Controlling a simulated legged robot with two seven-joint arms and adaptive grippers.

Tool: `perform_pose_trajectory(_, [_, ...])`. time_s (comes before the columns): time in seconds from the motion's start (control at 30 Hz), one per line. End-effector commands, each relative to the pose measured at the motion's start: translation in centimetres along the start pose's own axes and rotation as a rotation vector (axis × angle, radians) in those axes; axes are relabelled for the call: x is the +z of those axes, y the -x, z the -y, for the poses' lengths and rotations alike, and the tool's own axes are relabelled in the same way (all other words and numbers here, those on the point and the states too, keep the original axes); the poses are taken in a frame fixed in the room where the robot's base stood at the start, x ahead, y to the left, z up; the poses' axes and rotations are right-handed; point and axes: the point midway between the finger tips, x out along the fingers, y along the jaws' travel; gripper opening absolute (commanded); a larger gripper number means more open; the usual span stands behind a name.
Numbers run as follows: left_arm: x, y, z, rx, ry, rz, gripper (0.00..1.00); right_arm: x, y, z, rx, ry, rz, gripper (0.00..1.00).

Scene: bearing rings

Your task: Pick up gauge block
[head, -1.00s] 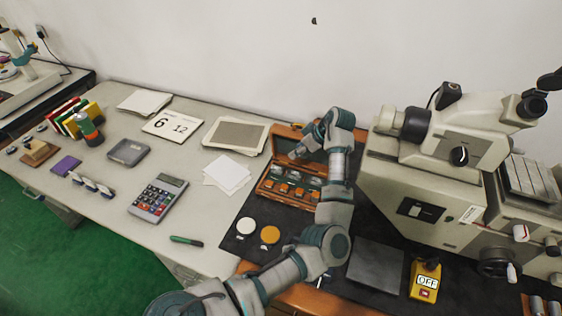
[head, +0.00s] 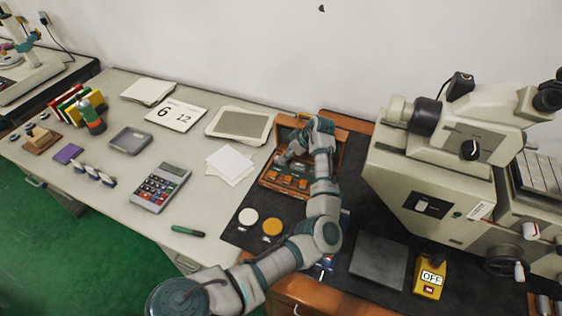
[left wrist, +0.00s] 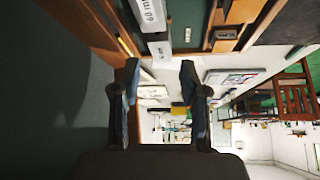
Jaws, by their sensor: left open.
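An open wooden case (head: 270,187) lies on the bench left of the big machine, with several small pieces in its compartments. My left gripper (head: 284,158) is over the case, and my forearm hides its right side. In the left wrist view the open fingers (left wrist: 158,78) are apart with nothing held between them. A pale grey gauge block (left wrist: 151,14) marked "60 mm" shows at the top. A smaller pale block (left wrist: 159,49) lies just beyond the fingertips, roughly in line with the gap. I cannot tell whether a finger touches it. My right gripper is not in view.
The large beige machine (head: 420,190) stands close on the right. A white disc (head: 248,216) and an orange disc (head: 272,227) lie on the dark mat in front of the case. A calculator (head: 160,187), papers (head: 230,165) and a green marker (head: 188,231) lie further left.

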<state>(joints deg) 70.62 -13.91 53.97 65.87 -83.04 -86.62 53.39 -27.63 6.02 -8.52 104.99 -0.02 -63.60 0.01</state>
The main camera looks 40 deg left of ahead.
Motion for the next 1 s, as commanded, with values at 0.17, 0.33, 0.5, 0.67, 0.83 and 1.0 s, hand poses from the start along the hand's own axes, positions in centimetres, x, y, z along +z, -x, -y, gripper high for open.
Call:
perform_pose_trajectory(0.17, [0.1,-3.2,0.1,-0.004,-0.002,-0.001,0.44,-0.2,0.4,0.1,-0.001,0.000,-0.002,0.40])
perform_pose_trajectory(0.33, [0.1,-5.0,0.0,-0.001,-0.002,0.000,0.44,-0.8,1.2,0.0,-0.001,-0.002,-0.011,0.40])
perform_pose_trajectory(0.5, [0.1,-5.2,0.0,0.000,-0.001,0.000,0.44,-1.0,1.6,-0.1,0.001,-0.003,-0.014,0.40])
perform_pose_trajectory(0.67, [0.1,-5.2,0.0,-0.001,-0.001,0.000,0.24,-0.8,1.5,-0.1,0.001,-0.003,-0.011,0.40])
perform_pose_trajectory(0.83, [0.1,-5.2,0.0,-0.001,-0.001,0.000,0.00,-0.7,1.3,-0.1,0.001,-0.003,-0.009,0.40])
perform_pose_trajectory(1.0, [0.1,-5.2,0.0,-0.001,-0.001,0.000,0.00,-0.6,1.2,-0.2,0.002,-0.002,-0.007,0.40])
